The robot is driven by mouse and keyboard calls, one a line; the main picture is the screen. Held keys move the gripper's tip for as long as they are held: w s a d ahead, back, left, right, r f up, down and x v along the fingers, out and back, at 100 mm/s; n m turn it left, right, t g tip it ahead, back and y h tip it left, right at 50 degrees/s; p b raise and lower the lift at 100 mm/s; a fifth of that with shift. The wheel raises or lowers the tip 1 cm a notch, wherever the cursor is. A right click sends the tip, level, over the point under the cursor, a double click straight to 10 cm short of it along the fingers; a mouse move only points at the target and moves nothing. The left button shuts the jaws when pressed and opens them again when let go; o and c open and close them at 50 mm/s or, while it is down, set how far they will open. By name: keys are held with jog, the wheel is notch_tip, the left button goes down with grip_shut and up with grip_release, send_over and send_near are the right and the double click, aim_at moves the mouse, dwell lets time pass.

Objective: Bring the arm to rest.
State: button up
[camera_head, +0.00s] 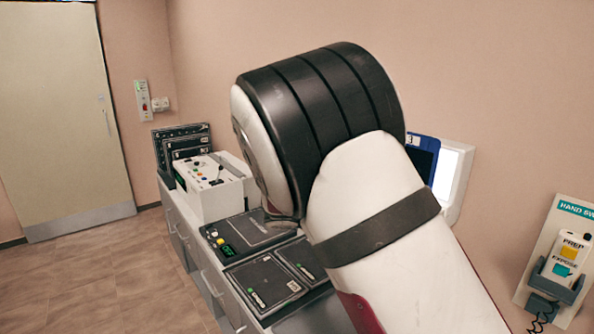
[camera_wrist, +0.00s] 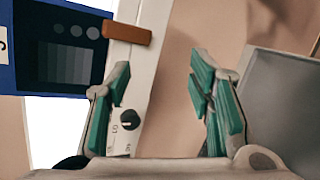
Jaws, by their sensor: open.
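My gripper (camera_wrist: 160,95) shows in the wrist view with its two green-padded fingers spread apart and nothing between them. Behind the fingers is a white upright panel (camera_wrist: 128,90) with a black knob and a brown bar at its top. I cannot tell how far the fingers are from it. In the head view my white and black arm fills the middle and right, and the gripper itself is hidden behind it.
A counter (camera_head: 205,272) runs along the wall with dark flat panels (camera_head: 265,285) and a white control box (camera_head: 208,187) on it. A blue-framed board (camera_head: 423,155) stands behind my arm. A hand switch (camera_head: 563,255) hangs at right. Floor (camera_head: 100,270) at left is clear.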

jog(key=s+d+r+m+g+y, duration=0.25)
jog(key=s+d, duration=0.25)
jog(key=s, duration=0.3)
jog(key=s+a+r+m+t+y, duration=0.1)
jog(key=s+r+m+y, duration=0.1)
jog(key=s, duration=0.6)
jog(key=s+a+r+m+t+y, duration=0.1)
jog(key=s+a+r+y, duration=0.1)
jog(key=s+y, duration=0.3)
jog(key=s+a+r+m+t+y, duration=0.1)
jog(key=s+r+m+y, duration=0.1)
jog(key=s, duration=1)
jog(key=shift+s+a+r+m+y, duration=0.3)
jog(key=shift+s+r+m+y, duration=0.1)
jog(key=shift+r+y, duration=0.3)
